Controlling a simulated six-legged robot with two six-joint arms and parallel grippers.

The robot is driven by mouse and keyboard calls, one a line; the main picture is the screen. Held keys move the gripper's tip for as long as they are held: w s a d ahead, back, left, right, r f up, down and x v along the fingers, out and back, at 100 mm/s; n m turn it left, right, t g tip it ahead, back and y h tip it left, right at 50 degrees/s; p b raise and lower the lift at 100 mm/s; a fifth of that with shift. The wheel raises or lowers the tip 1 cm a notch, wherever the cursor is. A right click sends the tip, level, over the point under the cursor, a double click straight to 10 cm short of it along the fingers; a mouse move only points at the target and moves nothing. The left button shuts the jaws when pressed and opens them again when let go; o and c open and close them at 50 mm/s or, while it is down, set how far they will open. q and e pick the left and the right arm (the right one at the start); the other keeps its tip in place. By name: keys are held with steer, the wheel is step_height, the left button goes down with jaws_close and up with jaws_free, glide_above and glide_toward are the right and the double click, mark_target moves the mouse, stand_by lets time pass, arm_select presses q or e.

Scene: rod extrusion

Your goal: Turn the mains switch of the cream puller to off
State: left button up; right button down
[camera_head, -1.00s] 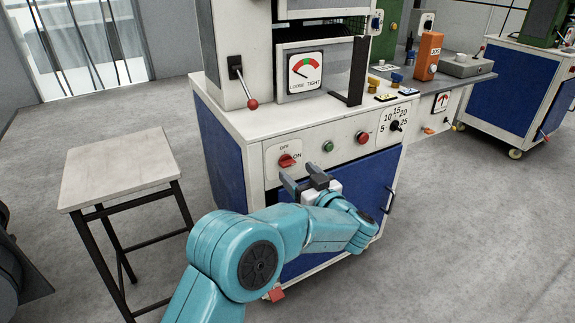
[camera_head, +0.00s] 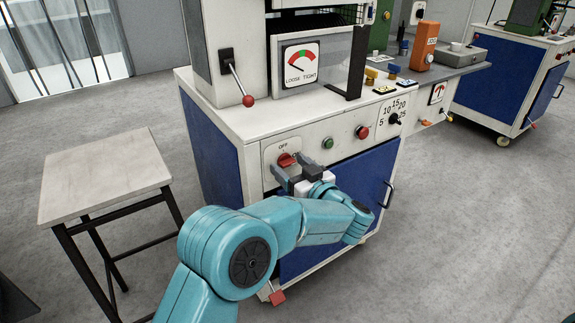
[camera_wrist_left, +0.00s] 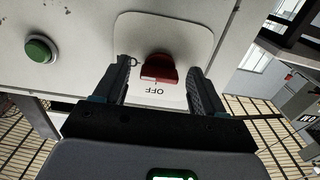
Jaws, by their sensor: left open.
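The cream puller (camera_head: 240,120) has a white top and a front panel with the red mains switch (camera_head: 286,160). The OFF label shows above the switch, and the ON label is mostly hidden by my gripper. My left gripper (camera_head: 292,170) is open at the panel, just in front of the switch. In the left wrist view the red switch knob (camera_wrist_left: 158,70) sits between the two spread fingers, with a gap on each side. The OFF label appears upside down there. I cannot tell surely which way the knob points. My right gripper is not in view.
A green button (camera_head: 328,143), a red button (camera_head: 362,132) and a numbered dial (camera_head: 394,118) sit right of the switch. A lever with a red ball (camera_head: 248,100) stands above. A small table (camera_head: 105,175) is at the left, with open floor around it.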

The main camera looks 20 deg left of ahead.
arm_select(q)
steer(key=shift+s+r, duration=0.1)
steer(key=shift+r, duration=0.1)
steer(key=shift+f, duration=0.1)
steer(key=c, duration=1.1)
steer(key=shift+o, duration=0.2)
